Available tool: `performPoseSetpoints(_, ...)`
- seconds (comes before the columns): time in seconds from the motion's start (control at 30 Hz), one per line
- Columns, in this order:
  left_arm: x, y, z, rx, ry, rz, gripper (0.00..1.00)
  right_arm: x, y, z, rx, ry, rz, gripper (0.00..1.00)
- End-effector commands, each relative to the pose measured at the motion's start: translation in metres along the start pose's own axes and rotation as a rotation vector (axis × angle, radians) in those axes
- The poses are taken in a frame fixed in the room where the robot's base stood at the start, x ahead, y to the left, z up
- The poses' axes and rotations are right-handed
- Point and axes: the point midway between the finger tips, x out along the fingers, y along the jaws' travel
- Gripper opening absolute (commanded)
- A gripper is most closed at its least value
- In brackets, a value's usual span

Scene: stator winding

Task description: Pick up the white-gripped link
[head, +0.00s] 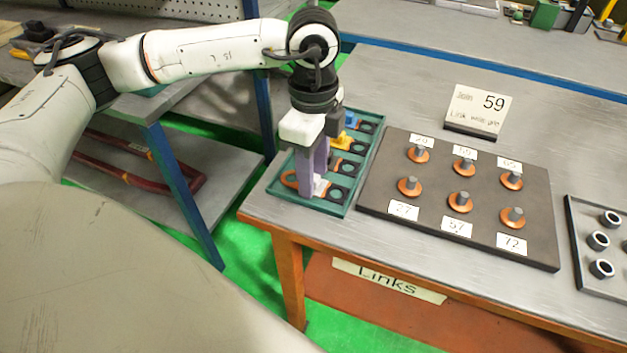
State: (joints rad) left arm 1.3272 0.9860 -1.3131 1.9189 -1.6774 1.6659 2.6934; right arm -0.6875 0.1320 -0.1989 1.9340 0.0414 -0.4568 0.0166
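The white-gripped link (320,187) lies at the near end of a green tray (345,207). Its white grip stands up and a copper loop shows at its left. My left gripper (314,180) points straight down over it, with its purple-grey fingers at the white grip. The fingers partly hide the grip, and I cannot tell whether they press on it or stand apart. My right gripper is not in view.
A dark board (485,210) with several copper-ringed posts and number labels stands at the right. A sign (477,110) reads 59. Another tray (595,285) holds dark rings.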

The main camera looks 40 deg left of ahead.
Motion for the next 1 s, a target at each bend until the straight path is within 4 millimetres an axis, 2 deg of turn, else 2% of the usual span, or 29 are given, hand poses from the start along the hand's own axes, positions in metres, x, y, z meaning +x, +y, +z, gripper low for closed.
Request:
performPoseSetpoints(0.2,0.001,0.000,0.000,0.000,0.000,-0.001,0.39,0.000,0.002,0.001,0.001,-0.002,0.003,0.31)
performPoseSetpoints(0.27,0.001,0.000,0.000,-0.001,0.000,-0.001,0.31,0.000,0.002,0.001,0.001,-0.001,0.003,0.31)
performPoseSetpoints(0.43,0.001,0.000,0.000,-0.001,0.000,0.000,0.02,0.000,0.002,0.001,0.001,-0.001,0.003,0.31)
performPoseSetpoints(0.47,0.001,0.000,0.000,0.000,0.000,0.000,0.00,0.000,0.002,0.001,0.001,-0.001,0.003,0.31)
performPoseSetpoints(0.77,-0.003,-0.001,0.000,0.000,0.001,-0.002,0.00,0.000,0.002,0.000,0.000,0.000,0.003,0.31)
performPoseSetpoints(0.87,-0.015,-0.001,-0.001,-0.001,0.002,-0.005,0.00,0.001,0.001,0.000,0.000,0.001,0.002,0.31)
performPoseSetpoints(1.0,-0.043,-0.001,-0.001,0.000,0.003,-0.006,0.00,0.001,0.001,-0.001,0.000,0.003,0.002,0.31)
